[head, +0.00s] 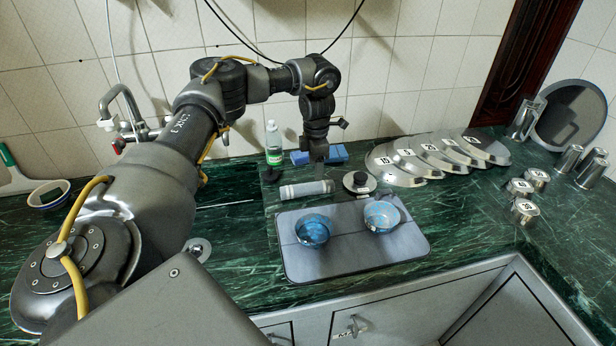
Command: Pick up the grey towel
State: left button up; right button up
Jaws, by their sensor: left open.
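No item is plainly a grey towel. A folded blue, cloth-like item (335,154) lies near the back wall, partly hidden behind my left gripper (319,156). The gripper points down just in front of it, open; I cannot tell whether they touch. A flat grey rectangular mat or tray (350,257) lies near the counter's front edge and bears two blue bowls (313,230) and (381,216). My right gripper is out of view.
A grey-white cylinder (306,190) and a round lid with a black knob (359,182) lie before the gripper. A green-labelled bottle (273,145) stands left of it. Several numbered metal lids (395,165) overlap at right. Metal cups (524,211) stand far right. A faucet (122,110) is left.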

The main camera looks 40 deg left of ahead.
aim_at(315, 184)
pick_arm(q)
jog(key=f, duration=0.3)
jog(key=shift+w+f, duration=0.15)
jog(key=shift+w, duration=0.15)
jog(key=shift+s, duration=0.1)
notch_tip(315, 184, down, 5)
jog(key=shift+a+p, duration=0.1)
jog(key=shift+p, duration=0.4)
jog(key=shift+c, duration=0.2)
jog(key=c, duration=1)
jog(key=shift+c, duration=0.2)
